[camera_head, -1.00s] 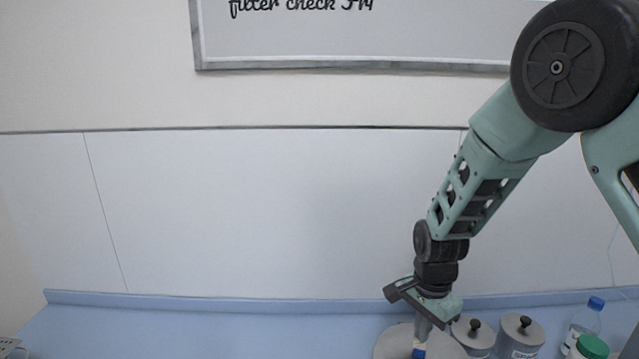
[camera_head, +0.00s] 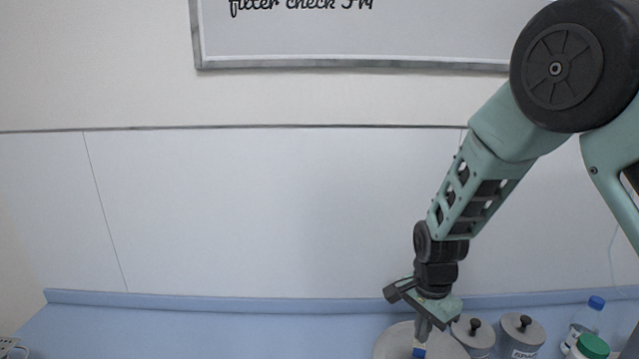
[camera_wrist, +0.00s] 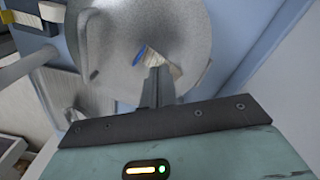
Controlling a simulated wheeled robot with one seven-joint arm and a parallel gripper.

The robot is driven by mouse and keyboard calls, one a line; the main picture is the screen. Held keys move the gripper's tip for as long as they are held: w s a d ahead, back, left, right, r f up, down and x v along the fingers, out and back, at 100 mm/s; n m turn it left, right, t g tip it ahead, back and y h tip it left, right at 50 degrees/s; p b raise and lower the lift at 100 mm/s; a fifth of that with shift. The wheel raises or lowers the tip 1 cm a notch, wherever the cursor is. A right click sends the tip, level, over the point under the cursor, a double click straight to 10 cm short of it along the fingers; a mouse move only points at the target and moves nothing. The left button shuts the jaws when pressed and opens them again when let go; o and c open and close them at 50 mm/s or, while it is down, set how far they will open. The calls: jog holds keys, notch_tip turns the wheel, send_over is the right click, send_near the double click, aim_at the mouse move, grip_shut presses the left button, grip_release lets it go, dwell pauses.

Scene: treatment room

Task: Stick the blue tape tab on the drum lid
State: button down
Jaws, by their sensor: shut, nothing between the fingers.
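The drum lid (camera_head: 394,341) is a round grey disc at the bottom of the head view. It fills the upper middle of the wrist view (camera_wrist: 115,28). The blue tape tab (camera_head: 419,352) shows over the lid, just below my gripper (camera_head: 422,338). In the wrist view the tab's blue end (camera_wrist: 139,55) has a pale, striped part beside it, just beyond the fingertips. My gripper (camera_wrist: 158,80) points down at the lid with its fingers shut and empty. I cannot tell whether the fingertips touch the tab or whether the tab lies flat.
Two grey canisters with black knobs, one nearer (camera_head: 473,336) and one farther right (camera_head: 521,334), stand close beside the lid. A clear bottle with a blue cap (camera_head: 585,322) and a green-capped jar (camera_head: 590,347) stand farther right.

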aim_at(418, 346)
jog(key=shift+f, duration=0.75)
dwell(0.8)
jog(key=shift+r, duration=0.1)
notch_tip(418, 346, up, 7)
jog(key=p, duration=0.5)
jog(key=shift+p, duration=0.35)
jog(key=shift+s+a+b, duration=0.25)
jog(key=shift+b, duration=0.05)
jog(key=s+a+r+n+y+b, duration=0.1)
jog(key=s+a+n+b, duration=0.25)
jog(key=s, duration=0.25)
jog(key=s+a+r+n+b, duration=0.1)
jog(key=s+a+n+b, duration=0.2)
jog(key=s+n, duration=0.2)
jog(key=s+n+b, duration=0.5)
jog(key=s+n, duration=0.6)
jog(key=s, duration=0.4)
jog(key=shift+s+d+b, duration=0.2)
jog(key=shift+d+b, duration=0.15)
